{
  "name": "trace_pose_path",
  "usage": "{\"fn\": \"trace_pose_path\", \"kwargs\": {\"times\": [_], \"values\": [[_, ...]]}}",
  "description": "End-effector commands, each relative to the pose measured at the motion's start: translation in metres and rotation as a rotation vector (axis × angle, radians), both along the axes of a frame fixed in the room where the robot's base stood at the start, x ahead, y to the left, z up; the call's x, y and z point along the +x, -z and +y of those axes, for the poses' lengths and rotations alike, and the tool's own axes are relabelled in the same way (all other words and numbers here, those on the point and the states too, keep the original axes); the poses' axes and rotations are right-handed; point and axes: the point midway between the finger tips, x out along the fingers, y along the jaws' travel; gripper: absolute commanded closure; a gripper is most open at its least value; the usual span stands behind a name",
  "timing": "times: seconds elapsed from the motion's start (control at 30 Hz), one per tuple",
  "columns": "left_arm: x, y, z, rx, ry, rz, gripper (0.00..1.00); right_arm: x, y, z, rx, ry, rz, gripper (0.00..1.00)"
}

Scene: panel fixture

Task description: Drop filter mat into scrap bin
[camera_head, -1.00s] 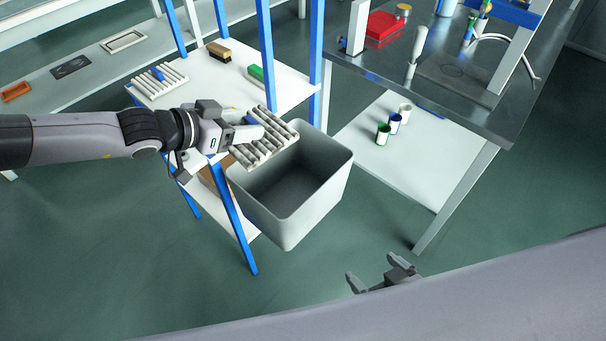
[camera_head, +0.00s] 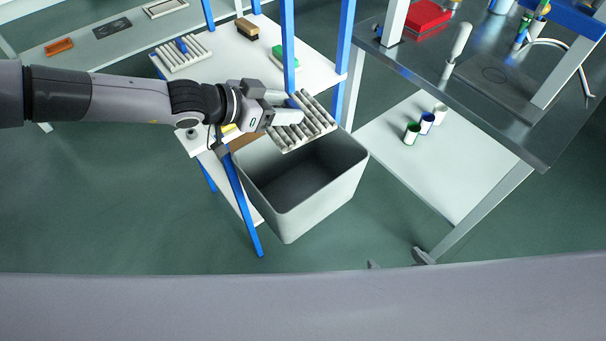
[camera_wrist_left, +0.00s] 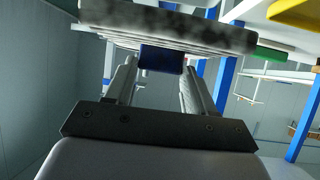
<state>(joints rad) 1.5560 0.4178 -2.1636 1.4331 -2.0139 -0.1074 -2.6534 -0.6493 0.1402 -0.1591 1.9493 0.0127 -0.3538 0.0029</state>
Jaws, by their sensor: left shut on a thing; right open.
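The filter mat (camera_head: 312,124) is a pale grey ribbed slab with a blue tab. My left gripper (camera_head: 290,107) is shut on the tab and holds the mat over the rear of the scrap bin's opening. The scrap bin (camera_head: 318,208) is a grey open-topped tub on the floor, dark inside. In the left wrist view the mat (camera_wrist_left: 180,27) shows dark smudges, with its blue tab (camera_wrist_left: 161,60) between the fingers. My right gripper (camera_head: 398,261) is open low in the head view, mostly hidden behind my own arm; only its tips show.
A white shelf rack (camera_head: 262,60) with blue posts stands behind the bin, bearing a second ribbed mat (camera_head: 183,54), a brush (camera_head: 247,29) and a green block (camera_head: 283,57). A steel bench (camera_head: 490,110) stands right, with several small cups on its lower shelf.

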Motion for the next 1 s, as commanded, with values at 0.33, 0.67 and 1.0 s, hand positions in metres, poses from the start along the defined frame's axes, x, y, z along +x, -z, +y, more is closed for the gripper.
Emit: {"fn": "trace_pose_path", "kwargs": {"times": [0.33,0.67,1.0], "values": [[0.000,0.042,-0.001,-0.001,0.001,0.000,0.75,0.000,0.028,0.000,0.001,-0.001,0.000,0.04],[0.000,0.046,0.000,-0.001,0.000,0.000,0.75,0.000,0.029,0.000,0.001,-0.001,0.000,0.04],[0.000,0.046,0.000,0.000,0.000,0.000,0.16,0.000,0.028,0.000,0.001,-0.001,0.000,0.04]]}}
